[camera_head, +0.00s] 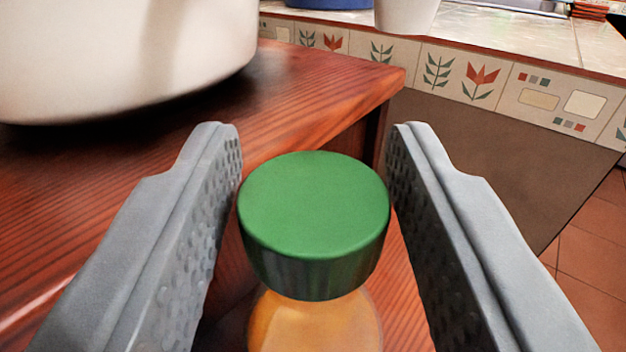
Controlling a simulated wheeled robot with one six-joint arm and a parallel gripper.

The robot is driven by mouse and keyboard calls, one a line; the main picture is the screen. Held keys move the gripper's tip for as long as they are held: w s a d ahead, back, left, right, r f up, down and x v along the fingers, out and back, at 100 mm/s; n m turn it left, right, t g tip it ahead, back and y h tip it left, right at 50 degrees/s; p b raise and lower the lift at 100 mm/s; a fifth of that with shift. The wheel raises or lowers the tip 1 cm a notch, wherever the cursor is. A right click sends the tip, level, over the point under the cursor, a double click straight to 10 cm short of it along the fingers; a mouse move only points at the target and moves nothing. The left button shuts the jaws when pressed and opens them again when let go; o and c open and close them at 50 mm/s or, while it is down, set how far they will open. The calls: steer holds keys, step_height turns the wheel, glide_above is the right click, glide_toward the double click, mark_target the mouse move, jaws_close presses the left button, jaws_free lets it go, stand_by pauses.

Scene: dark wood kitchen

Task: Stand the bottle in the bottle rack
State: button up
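The bottle (314,325) has a green cap (314,210) and an orange-yellow body. Only its cap and upper part show; its lower part is below the frame. My gripper (315,140) has its two grey fingers apart, one on each side of the cap. The left finger is very close to the cap, and I cannot tell whether it touches. A small gap shows between the right finger and the cap. No bottle rack can be made out in this view.
A large cream-white vessel (130,55) stands on the red-brown wooden table (320,85) at the left. The table's edge lies behind the bottle. Beyond it is a tiled counter (500,45) with a white cup-like object (407,14) and a blue item (330,3). Floor shows at right.

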steer(key=shift+o, duration=0.8)
steer(key=shift+r, duration=0.2)
steer(key=s, duration=1.2)
steer(key=shift+d, duration=0.25)
